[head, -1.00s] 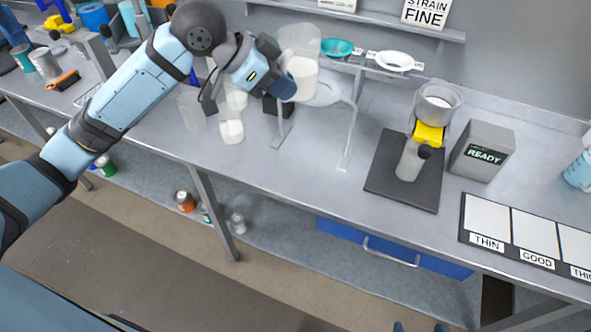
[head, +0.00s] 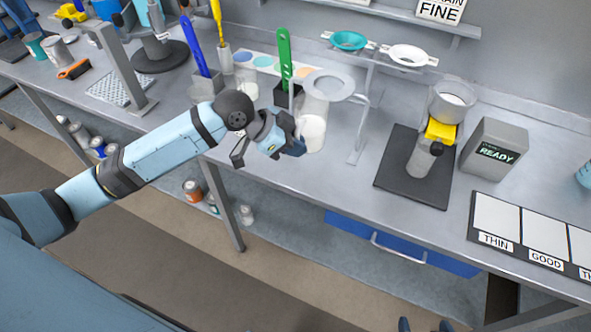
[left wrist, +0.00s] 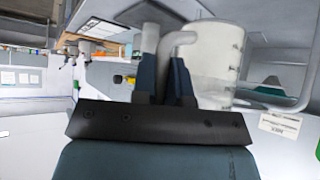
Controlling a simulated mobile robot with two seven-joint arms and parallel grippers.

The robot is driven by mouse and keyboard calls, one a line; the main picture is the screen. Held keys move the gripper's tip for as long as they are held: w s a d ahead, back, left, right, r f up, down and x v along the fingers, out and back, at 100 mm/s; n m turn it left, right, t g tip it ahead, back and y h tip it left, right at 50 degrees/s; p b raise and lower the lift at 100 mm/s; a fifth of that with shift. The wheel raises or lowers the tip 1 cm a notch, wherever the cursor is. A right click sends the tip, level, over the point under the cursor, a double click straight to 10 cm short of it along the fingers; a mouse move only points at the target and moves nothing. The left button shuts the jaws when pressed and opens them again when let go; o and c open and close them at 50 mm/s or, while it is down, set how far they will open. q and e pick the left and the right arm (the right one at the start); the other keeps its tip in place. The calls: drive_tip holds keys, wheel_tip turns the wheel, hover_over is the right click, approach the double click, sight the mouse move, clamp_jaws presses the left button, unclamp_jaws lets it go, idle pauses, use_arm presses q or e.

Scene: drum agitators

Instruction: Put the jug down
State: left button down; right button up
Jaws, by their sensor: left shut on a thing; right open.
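The jug (head: 312,132) is clear, with white liquid in its lower part, and looks about upright. My left gripper (head: 294,134) is shut on its handle. In the left wrist view the handle (left wrist: 180,40) sits between the two fingers and the jug's clear body (left wrist: 217,55) is to the right. The jug is over the front part of the bench (head: 300,178), in front of a ring stand; I cannot tell whether its base touches the bench. My right gripper (head: 425,326) shows only as two blue fingertips, apart, at the bottom edge.
Behind the jug are the ring stand (head: 354,140) and a black holder with a green tool (head: 284,60). To the right are a dark mat (head: 393,178) with a cup device, a grey READY box (head: 494,150) and a THIN/GOOD panel (head: 545,236). Bench between jug and mat is mostly clear.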

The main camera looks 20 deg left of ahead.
use_arm(q)
wheel_tip(320, 180, down, 10)
idle(0.5)
drive_tip(key=shift+f, duration=0.1)
drive_tip(key=c, duration=1.1)
unclamp_jaws()
drive_tip(key=shift+c, duration=0.2)
drive_tip(key=shift+a, duration=0.1)
drive_tip(key=v, duration=1.2)
drive_tip(key=s+d+f+n+t+y, duration=0.2)
drive_tip(key=s+d+f+n+t, duration=0.1)
drive_tip(key=s+f, duration=0.4)
drive_tip(key=s+d+f+n+t+y, duration=0.2)
drive_tip(key=s+f, duration=0.6)
drive_tip(key=f, duration=0.5)
drive_tip(key=d+n+t, duration=0.1)
drive_tip(key=d+n, duration=0.1)
drive_tip(key=n, duration=0.1)
drive_tip(key=shift+s+d+f+n+b, duration=0.3)
drive_tip(key=shift+s+d+f, duration=0.05)
drive_tip(key=shift+d, duration=0.05)
